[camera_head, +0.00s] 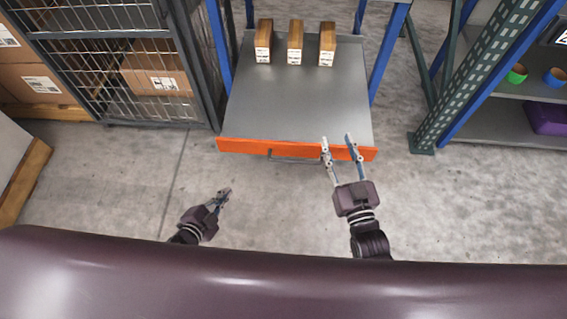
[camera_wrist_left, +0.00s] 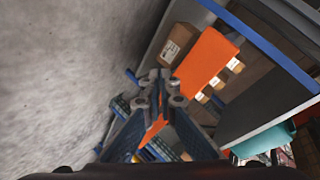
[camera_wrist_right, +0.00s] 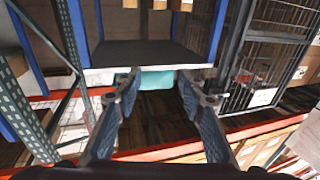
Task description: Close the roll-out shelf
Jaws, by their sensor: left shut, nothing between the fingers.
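The roll-out shelf (camera_head: 290,105) is pulled out from the blue rack, its grey deck in full view. Its orange front edge (camera_head: 250,146) has a dark handle (camera_head: 292,159) at the middle. My right gripper (camera_head: 338,141) is open, with its fingertips over the right part of the orange front in the head view. I cannot tell whether they touch it. It also shows open in the right wrist view (camera_wrist_right: 160,82). My left gripper (camera_head: 226,193) is shut and empty, apart from the shelf, below its left part in the head view.
Three brown boxes (camera_head: 296,43) stand at the back of the shelf. A wire cage (camera_head: 125,75) with cartons is at left. At right, a rack shelf (camera_head: 490,123) holds small pots and a purple bin (camera_head: 546,115). Bare concrete floor (camera_head: 285,205) lies between me and the shelf.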

